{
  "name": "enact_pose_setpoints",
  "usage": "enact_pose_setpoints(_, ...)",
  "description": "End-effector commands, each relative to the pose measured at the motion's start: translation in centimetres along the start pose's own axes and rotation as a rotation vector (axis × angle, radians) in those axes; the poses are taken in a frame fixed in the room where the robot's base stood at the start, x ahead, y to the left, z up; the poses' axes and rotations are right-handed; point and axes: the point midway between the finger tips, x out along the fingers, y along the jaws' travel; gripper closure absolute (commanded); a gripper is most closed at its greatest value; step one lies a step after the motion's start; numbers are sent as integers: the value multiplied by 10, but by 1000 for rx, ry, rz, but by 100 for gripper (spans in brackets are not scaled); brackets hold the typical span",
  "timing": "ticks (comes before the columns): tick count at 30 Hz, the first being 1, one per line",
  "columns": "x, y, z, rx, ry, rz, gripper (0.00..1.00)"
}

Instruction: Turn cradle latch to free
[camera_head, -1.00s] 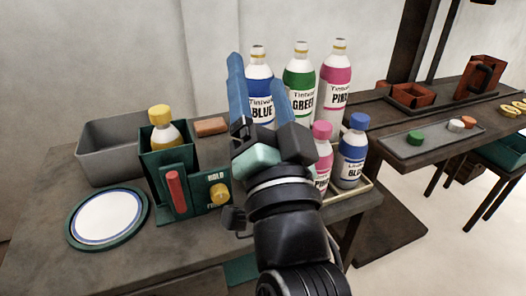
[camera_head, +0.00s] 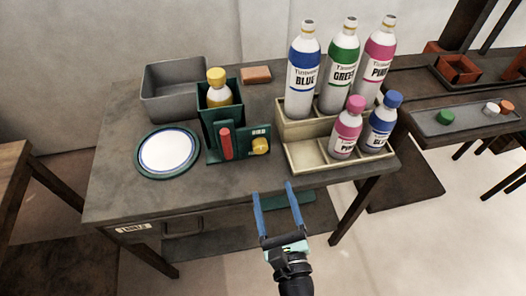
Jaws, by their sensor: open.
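The dark green cradle (camera_head: 228,121) stands on the table and holds a yellow-capped bottle (camera_head: 217,88). A red handle (camera_head: 226,144) is upright on its front. The lower label is not readable now, and I cannot tell which way the knob points. My gripper (camera_head: 274,192) is open and empty, its blue fingers pointing toward the table from the front. It is apart from the latch, below it in the picture.
A grey bin (camera_head: 180,92), a brown block (camera_head: 256,75) and a round white plate (camera_head: 168,152) share the table (camera_head: 120,190). A cream rack (camera_head: 300,153) with several bottles stands right of the cradle. The tabletop in front of the cradle is clear.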

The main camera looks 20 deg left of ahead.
Motion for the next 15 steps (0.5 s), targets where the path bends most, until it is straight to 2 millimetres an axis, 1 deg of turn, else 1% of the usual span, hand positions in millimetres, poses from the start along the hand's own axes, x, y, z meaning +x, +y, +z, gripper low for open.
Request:
enact_pose_setpoints(1, 11, 1, 2, -2, -5, 2, 26)
enact_pose_setpoints(9, 66, 0, 3, -4, -5, 1, 26)
enact_pose_setpoints(12, 83, 0, 2, -4, -5, 1, 26)
enact_pose_setpoints(15, 95, 0, 1, -6, -3, 0, 26)
